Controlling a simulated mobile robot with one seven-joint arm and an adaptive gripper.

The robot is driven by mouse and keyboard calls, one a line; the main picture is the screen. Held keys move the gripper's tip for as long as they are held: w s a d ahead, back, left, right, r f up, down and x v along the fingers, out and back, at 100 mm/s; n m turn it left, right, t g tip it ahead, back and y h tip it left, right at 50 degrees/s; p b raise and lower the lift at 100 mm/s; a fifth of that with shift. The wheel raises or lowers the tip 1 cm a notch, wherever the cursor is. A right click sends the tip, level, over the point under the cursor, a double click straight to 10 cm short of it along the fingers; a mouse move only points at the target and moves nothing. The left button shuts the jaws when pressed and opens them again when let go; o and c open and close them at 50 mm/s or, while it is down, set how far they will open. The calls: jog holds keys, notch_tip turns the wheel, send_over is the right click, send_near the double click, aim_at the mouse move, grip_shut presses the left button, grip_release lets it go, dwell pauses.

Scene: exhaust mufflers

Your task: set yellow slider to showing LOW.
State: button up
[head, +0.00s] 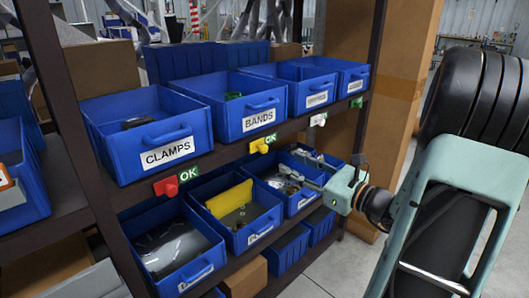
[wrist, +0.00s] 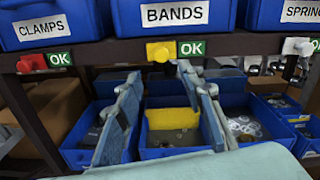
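The yellow slider (head: 258,146) sits on the dark shelf rail under the BANDS bin (head: 250,104), with a green OK label (head: 270,139) showing to its right. In the wrist view the yellow slider (wrist: 158,51) is near the top centre, beside its green OK label (wrist: 191,48). No LOW text is visible. My gripper (head: 287,162) is open and empty, to the right of the slider and apart from it in the head view. In the wrist view the fingers of my gripper (wrist: 159,72) are spread, with their tips just below the slider.
A red slider (head: 166,187) under the CLAMPS bin (head: 150,135) also shows OK. A white slider (head: 317,120) is farther right on the rail. Lower blue bins hold parts; a yellow divider (head: 229,198) stands in one. A dark shelf post (head: 370,90) rises right of the bins.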

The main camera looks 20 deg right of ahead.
aim_at(265, 149)
jog(key=b+x, duration=0.1)
jog(key=x, duration=0.9)
jog(key=shift+w, duration=0.35)
grip_shut()
